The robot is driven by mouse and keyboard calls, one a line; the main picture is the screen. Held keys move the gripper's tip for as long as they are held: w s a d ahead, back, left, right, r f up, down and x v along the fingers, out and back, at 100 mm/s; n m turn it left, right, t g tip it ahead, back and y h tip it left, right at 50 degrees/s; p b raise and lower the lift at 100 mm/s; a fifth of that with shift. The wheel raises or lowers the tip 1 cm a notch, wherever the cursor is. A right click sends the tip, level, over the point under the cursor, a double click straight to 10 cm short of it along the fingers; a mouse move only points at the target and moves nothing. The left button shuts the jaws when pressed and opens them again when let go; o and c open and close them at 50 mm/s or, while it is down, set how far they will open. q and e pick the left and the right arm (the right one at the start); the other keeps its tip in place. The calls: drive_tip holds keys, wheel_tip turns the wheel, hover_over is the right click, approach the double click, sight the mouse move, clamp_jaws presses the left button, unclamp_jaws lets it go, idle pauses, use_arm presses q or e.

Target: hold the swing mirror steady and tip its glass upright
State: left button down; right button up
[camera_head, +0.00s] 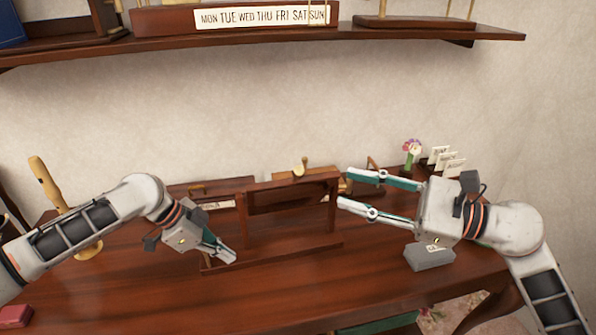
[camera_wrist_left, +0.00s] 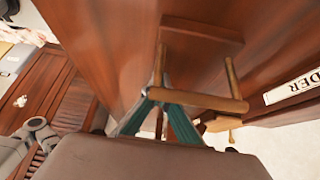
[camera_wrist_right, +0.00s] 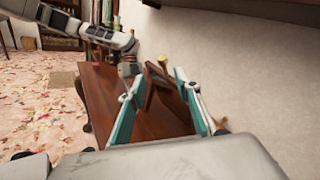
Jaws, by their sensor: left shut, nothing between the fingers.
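The swing mirror is a dark wooden frame (camera_head: 242,222) standing on the table, with two posts and a base rail. A tilted panel spans the posts near the top; I cannot make out its glass face. My left gripper (camera_head: 229,255) is shut and empty, low beside the mirror's left post. In the left wrist view its fingertips meet close to a wooden crossbar (camera_wrist_left: 215,102); contact is unclear. My right gripper (camera_head: 346,187) is open at the mirror's upper right, fingers pointing left. In the right wrist view, the mirror (camera_wrist_right: 160,85) shows between its spread fingers.
A grey block (camera_head: 430,256) lies under my right gripper. A flower in a vase (camera_head: 411,155) and a card holder (camera_head: 443,160) stand behind it. A shelf (camera_head: 270,46) hangs above.

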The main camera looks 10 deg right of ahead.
sight(298, 179)
drive_tip(key=x, duration=1.2)
drive_tip(key=shift+w+d+r, duration=0.1)
drive_tip(key=shift+d+r, duration=0.05)
clamp_jaws()
